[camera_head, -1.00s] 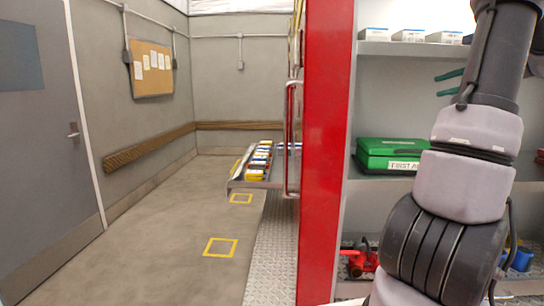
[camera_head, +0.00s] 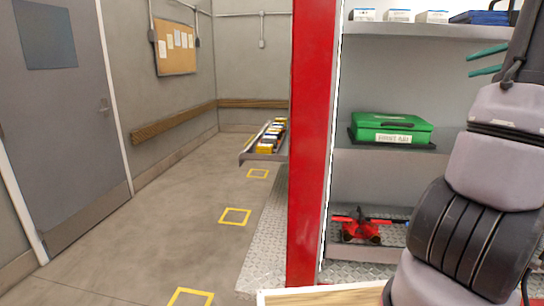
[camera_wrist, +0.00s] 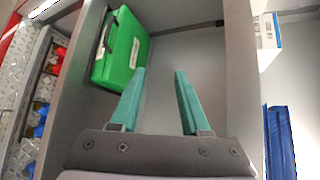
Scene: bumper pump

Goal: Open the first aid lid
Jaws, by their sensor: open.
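The green first aid case (camera_head: 390,125) sits on a dark tray on the middle shelf of the red-framed cabinet. Its lid looks shut, and a white label is on its front. In the wrist view the case (camera_wrist: 122,48) shows at the upper left, beyond the left finger. My gripper (camera_wrist: 160,75) has two teal fingers, spread apart with nothing between them. In the head view the fingers (camera_head: 487,60) show at the upper right, above and to the right of the case and apart from it.
White boxes (camera_head: 397,15) and a blue case (camera_head: 480,17) stand on the upper shelf (camera_head: 420,31). A red tool (camera_head: 360,226) lies on the lower shelf. The red cabinet post (camera_head: 313,140) stands left of the shelves. Open floor (camera_head: 170,220) lies further left.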

